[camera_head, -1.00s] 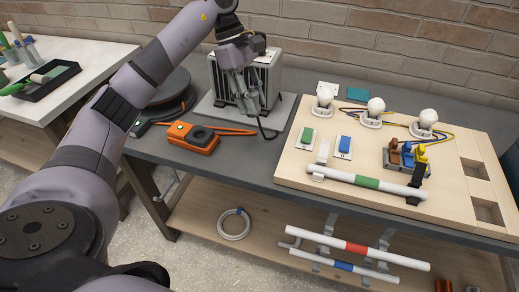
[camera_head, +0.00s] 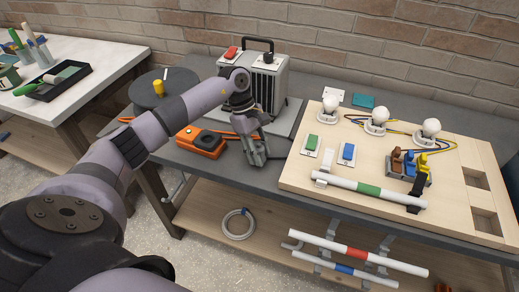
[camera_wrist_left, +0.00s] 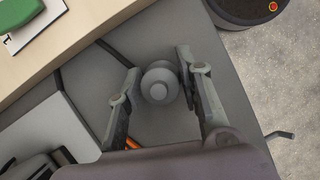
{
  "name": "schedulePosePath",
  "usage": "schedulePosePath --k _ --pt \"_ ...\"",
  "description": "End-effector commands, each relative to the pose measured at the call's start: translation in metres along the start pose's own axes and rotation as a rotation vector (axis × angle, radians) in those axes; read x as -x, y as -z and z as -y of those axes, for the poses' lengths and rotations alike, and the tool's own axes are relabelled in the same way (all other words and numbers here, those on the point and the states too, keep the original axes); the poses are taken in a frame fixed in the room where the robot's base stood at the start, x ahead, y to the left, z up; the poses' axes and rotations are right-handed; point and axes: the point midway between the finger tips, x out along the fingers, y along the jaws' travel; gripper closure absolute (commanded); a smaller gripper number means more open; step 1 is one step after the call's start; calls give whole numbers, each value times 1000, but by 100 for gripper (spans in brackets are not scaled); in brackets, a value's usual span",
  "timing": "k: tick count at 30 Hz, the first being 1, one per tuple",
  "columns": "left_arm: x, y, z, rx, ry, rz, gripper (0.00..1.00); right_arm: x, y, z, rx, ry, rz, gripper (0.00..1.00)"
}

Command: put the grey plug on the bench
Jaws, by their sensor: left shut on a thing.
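My left gripper (camera_head: 260,160) is low over the front part of the dark grey bench (camera_head: 225,174), between the orange device and the wooden board. In the left wrist view the grey plug (camera_wrist_left: 160,84), a round stepped piece, sits between the two fingers of this gripper (camera_wrist_left: 158,88), which are shut on it. The bench top (camera_wrist_left: 225,65) shows around and below it. In the head view the fingers and wrist hide the plug. I cannot tell whether the plug touches the bench. My right gripper is in neither view.
A metal-cased unit with a black handle (camera_head: 268,75) stands behind the gripper. The orange device (camera_head: 200,142) lies left of it, a black reel (camera_head: 163,88) further left. The wooden board (camera_head: 300,178) with bulbs and switches lies right. The bench's front edge is close.

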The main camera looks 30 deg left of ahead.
Motion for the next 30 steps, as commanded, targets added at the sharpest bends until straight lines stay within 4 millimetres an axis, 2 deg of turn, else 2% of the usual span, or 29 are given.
schedulePosePath --k 11,12,20,30 --pt "-4 2 -1 0 -2 -1 98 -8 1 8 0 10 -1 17" --pt "-3 1 0 0 -1 -1 64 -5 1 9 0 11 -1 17" --pt "-2 1 0 0 -1 0 47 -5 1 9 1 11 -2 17" --pt "0 0 0 0 0 0 47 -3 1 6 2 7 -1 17"
